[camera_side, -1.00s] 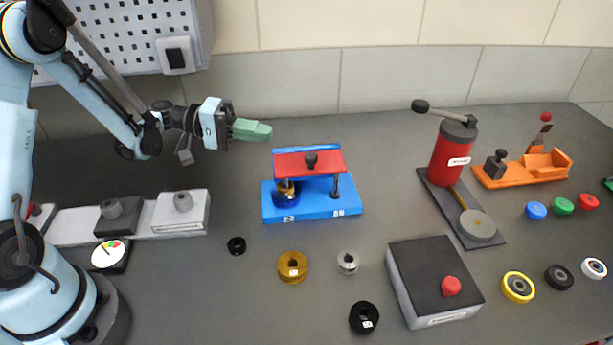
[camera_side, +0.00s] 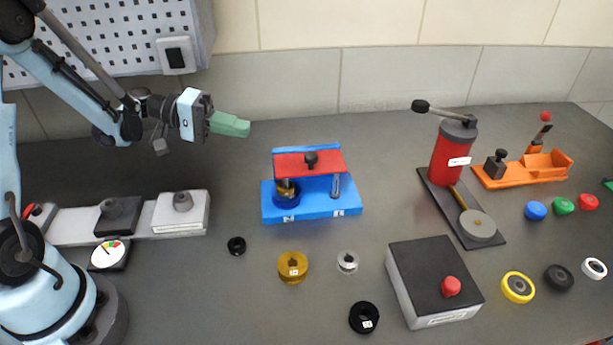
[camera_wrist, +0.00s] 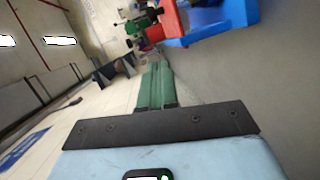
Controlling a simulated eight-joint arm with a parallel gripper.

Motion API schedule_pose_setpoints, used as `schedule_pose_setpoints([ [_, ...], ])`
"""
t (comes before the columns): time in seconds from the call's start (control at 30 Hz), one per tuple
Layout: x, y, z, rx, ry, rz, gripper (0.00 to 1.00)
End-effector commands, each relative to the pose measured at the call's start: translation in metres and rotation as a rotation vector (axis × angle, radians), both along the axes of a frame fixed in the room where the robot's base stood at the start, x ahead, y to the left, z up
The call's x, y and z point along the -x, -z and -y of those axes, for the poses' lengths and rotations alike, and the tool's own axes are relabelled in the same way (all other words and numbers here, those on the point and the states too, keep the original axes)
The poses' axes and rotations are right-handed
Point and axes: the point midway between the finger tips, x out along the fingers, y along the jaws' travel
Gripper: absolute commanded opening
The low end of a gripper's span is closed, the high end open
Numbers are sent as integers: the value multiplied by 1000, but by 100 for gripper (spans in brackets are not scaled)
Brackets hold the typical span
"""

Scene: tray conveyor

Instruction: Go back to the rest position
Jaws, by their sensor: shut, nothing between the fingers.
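My gripper (camera_side: 230,124) has green fingers that are shut and empty. It is held in the air above the back left of the bench, pointing right, apart from everything. In the wrist view the two green fingers (camera_wrist: 154,86) lie side by side against each other. The blue fixture (camera_side: 312,208) with the red plate (camera_side: 309,164) stands to the right of and below my gripper. A dark blue and brass-coloured part sits in its left place, partly hidden under the red plate.
A white-and-grey block unit (camera_side: 181,212) and a dial gauge (camera_side: 109,254) stand near my base. Loose rings, including a brass one (camera_side: 292,267), lie in front. A red press (camera_side: 452,158), grey box (camera_side: 434,280) and orange fixture (camera_side: 522,170) stand right. A pegboard (camera_side: 125,35) hangs behind my arm.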

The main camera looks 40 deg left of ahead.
Motion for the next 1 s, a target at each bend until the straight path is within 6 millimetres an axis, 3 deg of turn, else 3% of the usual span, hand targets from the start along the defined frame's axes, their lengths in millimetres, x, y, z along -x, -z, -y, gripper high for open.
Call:
schedule_pose_setpoints([
  [0.2, 7, -6, 30, -217, -19, -102, 0],
  [0.47, 33, -7, 50, -524, -45, -155, 0],
  [0.67, 61, -8, 53, -778, -65, -133, 0],
  [1.0, 102, -15, 39, -1179, -84, 25, 0],
])
